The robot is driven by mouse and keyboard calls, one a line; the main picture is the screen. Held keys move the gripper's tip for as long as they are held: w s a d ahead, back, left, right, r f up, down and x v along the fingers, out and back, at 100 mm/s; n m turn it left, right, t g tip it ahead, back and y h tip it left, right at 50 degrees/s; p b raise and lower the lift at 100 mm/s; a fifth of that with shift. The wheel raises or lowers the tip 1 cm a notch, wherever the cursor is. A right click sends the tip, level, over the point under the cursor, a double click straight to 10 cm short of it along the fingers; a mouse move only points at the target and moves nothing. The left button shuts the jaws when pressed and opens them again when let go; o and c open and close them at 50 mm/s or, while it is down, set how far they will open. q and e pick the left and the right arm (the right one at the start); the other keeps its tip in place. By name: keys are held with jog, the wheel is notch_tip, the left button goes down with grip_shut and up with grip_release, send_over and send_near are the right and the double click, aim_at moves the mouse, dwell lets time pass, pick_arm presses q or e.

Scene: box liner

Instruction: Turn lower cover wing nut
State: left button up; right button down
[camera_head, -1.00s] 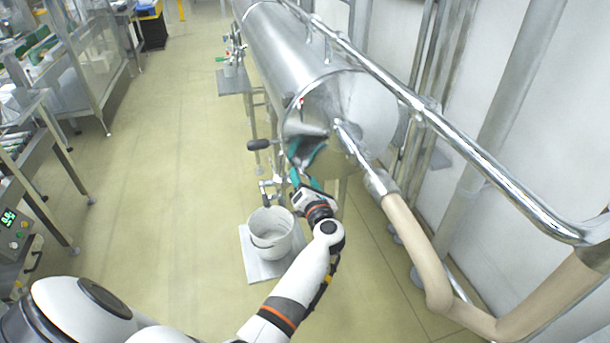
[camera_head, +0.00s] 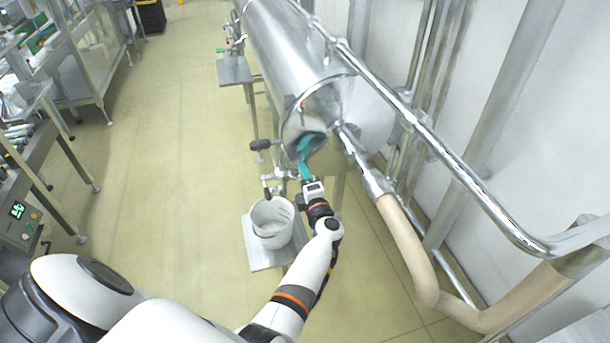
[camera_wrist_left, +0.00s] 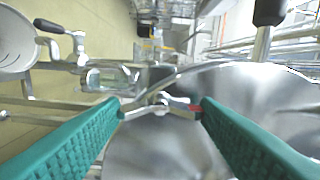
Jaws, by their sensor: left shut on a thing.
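The lower cover wing nut (camera_wrist_left: 163,102) is a small metal piece at the rim of the shiny round cover (camera_wrist_left: 240,85). In the left wrist view it sits between the teal fingertips of my left gripper (camera_wrist_left: 163,106), which is shut on it, one finger on each side. In the head view, my left gripper (camera_head: 304,164) reaches up to the bottom of the cover at the near end of the steel cylinder (camera_head: 285,50). The wing nut is too small to make out there. A teal reflection of the fingers shows in the cover. My right gripper is not in view.
A white bucket (camera_head: 272,222) stands on a grey platform (camera_head: 262,255) left of my left gripper. Steel rails (camera_head: 470,185) and a beige hose (camera_head: 405,240) run on the right. Open floor lies to the left.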

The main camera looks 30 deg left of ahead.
pick_arm(q)
jog(key=shift+m, duration=0.4)
jog(key=o, duration=1)
